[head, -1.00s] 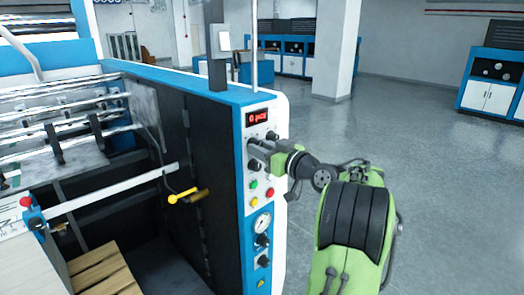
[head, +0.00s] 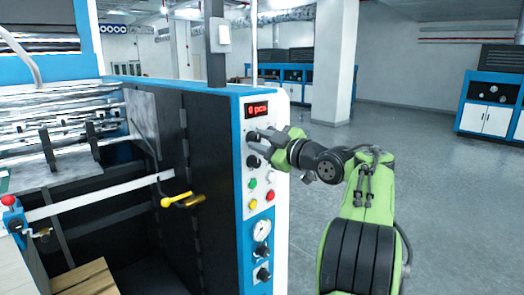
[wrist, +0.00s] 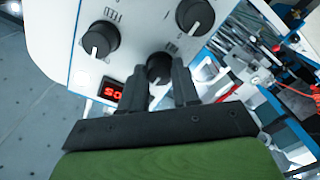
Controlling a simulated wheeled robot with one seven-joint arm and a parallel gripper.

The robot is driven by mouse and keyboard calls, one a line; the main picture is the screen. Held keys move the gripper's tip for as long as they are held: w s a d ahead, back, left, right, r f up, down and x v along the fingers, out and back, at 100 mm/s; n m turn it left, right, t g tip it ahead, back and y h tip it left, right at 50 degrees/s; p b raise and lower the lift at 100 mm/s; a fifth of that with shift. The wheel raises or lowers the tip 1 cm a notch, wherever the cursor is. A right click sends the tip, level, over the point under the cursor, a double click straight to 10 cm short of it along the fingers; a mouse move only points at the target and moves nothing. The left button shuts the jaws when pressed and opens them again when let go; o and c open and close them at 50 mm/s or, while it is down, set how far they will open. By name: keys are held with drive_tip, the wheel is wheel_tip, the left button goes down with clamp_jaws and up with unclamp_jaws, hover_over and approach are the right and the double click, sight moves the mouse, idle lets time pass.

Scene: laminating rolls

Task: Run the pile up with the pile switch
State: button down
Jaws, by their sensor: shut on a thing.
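The blue and white control panel (head: 283,190) stands at the machine's corner, with a red lit display (head: 258,110) near its top. My gripper (head: 254,138) is at the upper knobs, just below the display. In the wrist view its dark fingers (wrist: 163,84) are shut on a black rotary knob (wrist: 158,68), one on each side. This knob is nearest the display (wrist: 110,90). Two more black knobs, one (wrist: 100,40) and another (wrist: 195,15), are free. I cannot read which one is the pile switch. A wooden pallet (head: 85,281) shows low inside the machine; a pale stack edge shows at the left.
Lower on the panel are green, yellow and red buttons (head: 269,196), a round gauge (head: 262,229) and small knobs. A yellow handle (head: 177,199) sticks out at the dark side door. Open grey floor (head: 430,180) lies to the right.

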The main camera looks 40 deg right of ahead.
drive_tip(key=shift+n, duration=0.5)
drive_tip(key=c, duration=0.8)
unclamp_jaws()
drive_tip(key=shift+s, duration=0.1)
drive_tip(key=s+b, duration=0.1)
drive_tip(key=s, duration=0.6)
drive_tip(key=s+b, duration=0.1)
drive_tip(key=s, duration=0.7)
drive_tip(key=shift+s+d+b, duration=0.2)
drive_tip(key=shift+s+b, duration=0.1)
